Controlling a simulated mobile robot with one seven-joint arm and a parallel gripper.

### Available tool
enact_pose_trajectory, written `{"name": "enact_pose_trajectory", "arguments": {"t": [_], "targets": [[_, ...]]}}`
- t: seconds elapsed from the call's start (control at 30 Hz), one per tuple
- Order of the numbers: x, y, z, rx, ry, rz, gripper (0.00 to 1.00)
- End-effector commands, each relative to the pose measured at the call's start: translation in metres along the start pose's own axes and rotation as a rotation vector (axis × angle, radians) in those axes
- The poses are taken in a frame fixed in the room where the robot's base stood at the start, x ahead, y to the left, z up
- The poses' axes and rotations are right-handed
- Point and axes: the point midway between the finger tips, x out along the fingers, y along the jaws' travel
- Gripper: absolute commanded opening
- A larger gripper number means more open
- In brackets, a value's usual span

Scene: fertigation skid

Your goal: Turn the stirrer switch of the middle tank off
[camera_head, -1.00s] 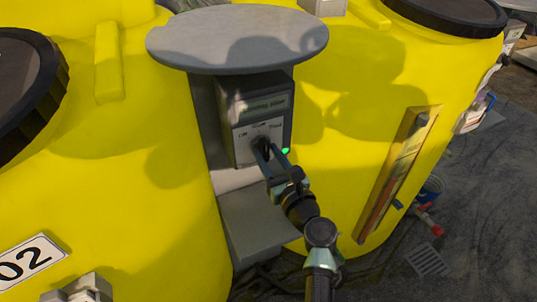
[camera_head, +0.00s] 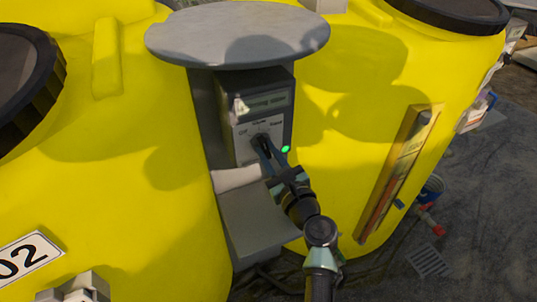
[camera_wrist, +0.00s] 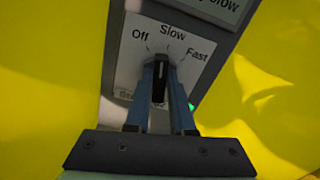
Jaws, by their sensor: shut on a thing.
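The stirrer switch box (camera_head: 256,115) is a grey box under a round grey cover, between two yellow tanks. Its display appears to read "Running slow". A green lamp (camera_head: 286,149) glows at its right side and also shows in the wrist view (camera_wrist: 191,107). The black knob (camera_wrist: 160,72) has marks Off, Slow and Fast around it; its pointer is roughly upright in the wrist view, apparently between Off and Slow. My gripper (camera_head: 263,147) is shut on the knob, one finger on each side. The fingers (camera_wrist: 160,85) hide part of the knob's sides.
The round grey cover (camera_head: 237,36) overhangs the box. A grey ledge (camera_head: 262,221) lies below it. The left tank (camera_head: 130,190) carries a plate (camera_head: 28,257) reading 02. The right tank (camera_head: 345,110) has a framed level gauge (camera_head: 398,172). Dark floor lies at the right.

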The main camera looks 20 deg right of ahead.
Motion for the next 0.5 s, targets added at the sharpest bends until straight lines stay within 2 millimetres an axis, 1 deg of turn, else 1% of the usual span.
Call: {"name": "enact_pose_trajectory", "arguments": {"t": [0.03, 0.3, 0.5], "targets": [[-0.0001, 0.0013, -0.0024, -0.042, -0.001, 0.000, 0.00], [-0.0002, 0.0026, -0.0033, -0.274, 0.000, 0.001, 0.00], [-0.0001, 0.0035, -0.0031, -0.415, 0.000, 0.001, 0.00]]}}
